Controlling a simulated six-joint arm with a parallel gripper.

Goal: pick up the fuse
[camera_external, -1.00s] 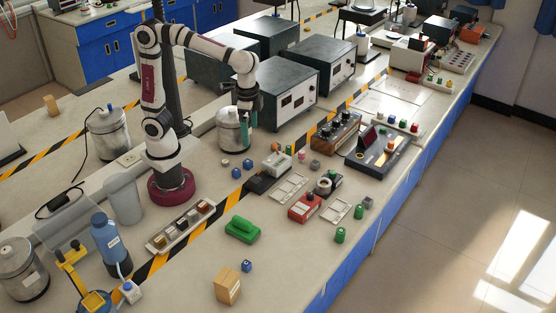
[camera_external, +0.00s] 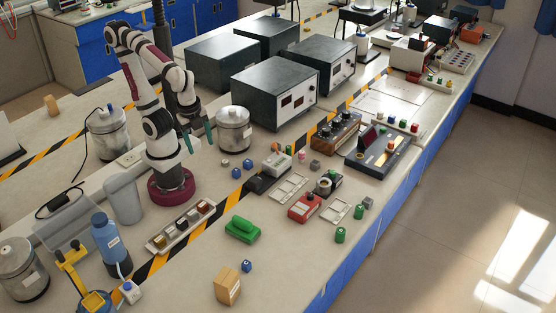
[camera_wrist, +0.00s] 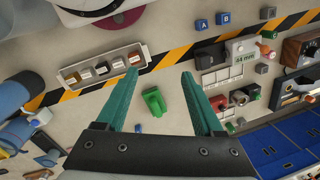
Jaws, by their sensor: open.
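I cannot tell for sure which thing is the fuse; several small parts lie on the bench. My gripper (camera_external: 198,138) hangs above the bench close to my base, left of a metal pot (camera_external: 234,132). In the wrist view its two teal fingers (camera_wrist: 160,73) are wide apart with nothing between them. A green block (camera_external: 242,229) lies on the bench; the wrist view shows it (camera_wrist: 154,101) beyond and between the fingers in the picture. A white strip tray (camera_external: 181,228) with several small coloured pieces lies near my base, and the wrist view shows it too (camera_wrist: 72,75).
A blue bottle (camera_external: 104,237) and a yellow stand (camera_external: 73,270) are at lower left. Dark instrument boxes (camera_external: 275,90) stand behind. Bench around the green block is mostly clear.

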